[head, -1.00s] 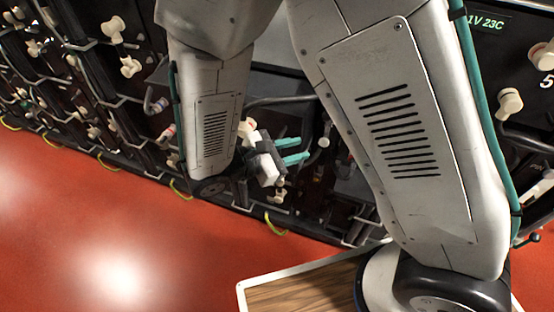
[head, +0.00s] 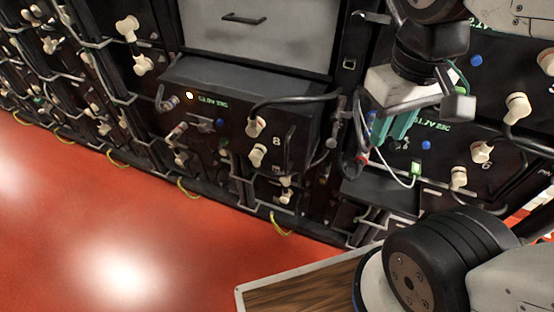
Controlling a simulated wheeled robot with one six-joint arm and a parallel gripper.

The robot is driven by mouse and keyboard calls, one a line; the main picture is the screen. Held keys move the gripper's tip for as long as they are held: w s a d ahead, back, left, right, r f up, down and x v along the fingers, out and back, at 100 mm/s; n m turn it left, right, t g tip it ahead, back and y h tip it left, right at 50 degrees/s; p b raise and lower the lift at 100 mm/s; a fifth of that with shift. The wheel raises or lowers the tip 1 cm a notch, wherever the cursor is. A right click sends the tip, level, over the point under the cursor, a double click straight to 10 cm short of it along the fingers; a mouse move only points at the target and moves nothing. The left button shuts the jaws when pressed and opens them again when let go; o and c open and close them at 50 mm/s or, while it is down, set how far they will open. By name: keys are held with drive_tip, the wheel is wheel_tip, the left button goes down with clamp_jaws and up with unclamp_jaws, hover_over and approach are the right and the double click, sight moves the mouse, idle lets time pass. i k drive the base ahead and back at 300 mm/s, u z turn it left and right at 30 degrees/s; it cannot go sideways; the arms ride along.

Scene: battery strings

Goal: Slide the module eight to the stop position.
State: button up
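Module eight (head: 232,128) is a dark box marked 8 in the rack, left of centre in the head view. Its front stands forward of the grey panel above, and its top shows. My gripper (head: 392,132) has teal fingers and is right of module eight, in front of the neighbouring module, apart from module eight. Whether its fingers are open is unclear at this angle.
A grey panel (head: 255,45) with a black handle is above module eight. Module six (head: 440,165) is on the right, with cream plugs and a thin white cable (head: 395,172) near my gripper. Red floor (head: 90,215) lies clear at the lower left.

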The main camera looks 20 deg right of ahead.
sight(287, 136)
drive_tip(key=u, duration=1.05)
drive_tip(key=k, duration=0.8)
drive_tip(key=z, duration=1.05)
drive_tip(key=i, duration=0.5)
drive_tip(key=z, duration=0.05)
